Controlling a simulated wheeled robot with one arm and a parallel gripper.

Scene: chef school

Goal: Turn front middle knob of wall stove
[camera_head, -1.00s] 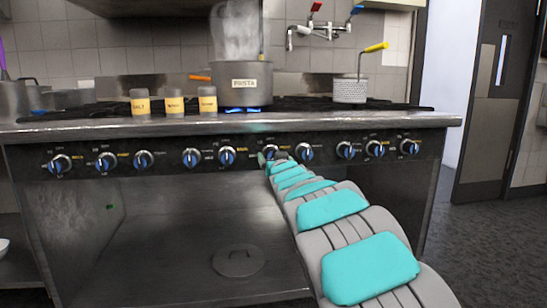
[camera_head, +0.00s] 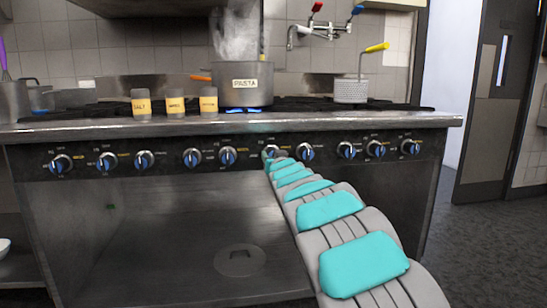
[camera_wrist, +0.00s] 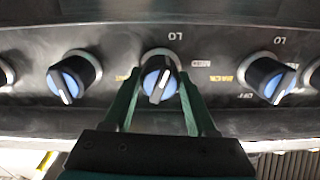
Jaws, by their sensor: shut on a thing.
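The wall stove's control panel (camera_head: 325,168) carries a row of black knobs with blue faces. In the wrist view one knob (camera_wrist: 159,80) sits at the middle, its white pointer line slightly off vertical. The green fingers of my gripper (camera_wrist: 161,96) are on both sides of this knob and shut on it. In the head view my gripper (camera_head: 271,160) is at the panel near its middle and largely hides the held knob. Neighbouring knobs show left (camera_wrist: 72,77) and right (camera_wrist: 270,80) in the wrist view, apart from the fingers.
A steaming pot marked PASTA (camera_head: 242,84) stands over a lit blue burner. Labelled shakers (camera_head: 175,103) stand near the stove's front edge at left. A strainer basket with a yellow handle (camera_head: 351,91) is at right. Open floor (camera_head: 490,240) lies to the right.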

